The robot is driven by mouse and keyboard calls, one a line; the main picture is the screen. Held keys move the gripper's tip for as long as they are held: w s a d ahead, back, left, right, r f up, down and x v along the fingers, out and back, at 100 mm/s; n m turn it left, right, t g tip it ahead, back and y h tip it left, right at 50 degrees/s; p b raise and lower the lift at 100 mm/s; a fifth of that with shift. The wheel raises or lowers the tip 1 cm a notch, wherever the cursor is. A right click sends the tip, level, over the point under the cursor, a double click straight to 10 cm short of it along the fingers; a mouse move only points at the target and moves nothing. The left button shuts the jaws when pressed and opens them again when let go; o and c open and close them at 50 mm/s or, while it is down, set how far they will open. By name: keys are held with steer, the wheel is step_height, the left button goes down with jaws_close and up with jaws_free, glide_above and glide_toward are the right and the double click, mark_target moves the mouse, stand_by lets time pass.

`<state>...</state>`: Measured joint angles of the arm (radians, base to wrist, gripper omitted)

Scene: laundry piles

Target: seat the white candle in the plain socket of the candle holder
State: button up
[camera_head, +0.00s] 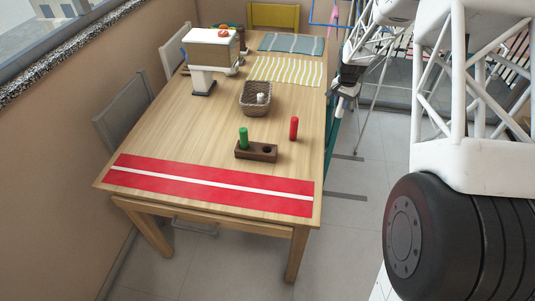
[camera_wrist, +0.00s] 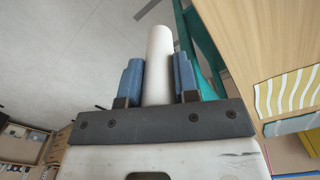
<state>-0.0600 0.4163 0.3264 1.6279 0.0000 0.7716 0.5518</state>
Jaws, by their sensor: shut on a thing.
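My gripper (camera_wrist: 157,78) is shut on the white candle (camera_wrist: 159,45), which sticks out past the blue finger pads in the wrist view. The gripper is beyond a table edge, over the grey floor; I cannot clearly make it out in the head view. The candle holder (camera_head: 243,154) is a dark brown block on the table in the head view. A green candle (camera_head: 243,138) stands upright at its left end. A dark open socket (camera_head: 267,150) shows at its right end, empty. Finer socket detail is too small to tell.
A red candle (camera_head: 294,128) stands upright right of the holder. A wicker basket (camera_head: 246,108) with a small white object lies behind it. A red runner (camera_head: 220,194) crosses the table's front; a striped mat (camera_head: 287,71) lies farther back. Bare wood surrounds the holder.

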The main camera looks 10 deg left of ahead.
steer(key=s+a+r+m, duration=0.1)
steer(key=s+a+m, duration=0.2)
steer(key=s, duration=0.9)
steer(key=s+a+r+m, duration=0.1)
steer(key=s+a+m, duration=0.2)
steer(key=s+a, duration=0.6)
steer(key=s+a+r+m, duration=0.1)
steer(key=s+a+m, duration=0.2)
steer(key=s, duration=1.4)
steer(key=shift+s+a+r, duration=0.25)
steer(key=shift+a, duration=1.55)
steer(key=shift+w+a, duration=0.1)
steer(key=shift+w, duration=0.05)
glide_toward(256, 151)
steer(key=w+d+f, duration=0.1)
steer(key=w+d, duration=0.1)
steer(key=d, duration=0.2)
steer(key=shift+s+f, duration=0.15)
steer(key=shift+f, duration=0.1)
steer(key=shift+f, duration=1.7)
steer(key=shift+f, duration=0.1)
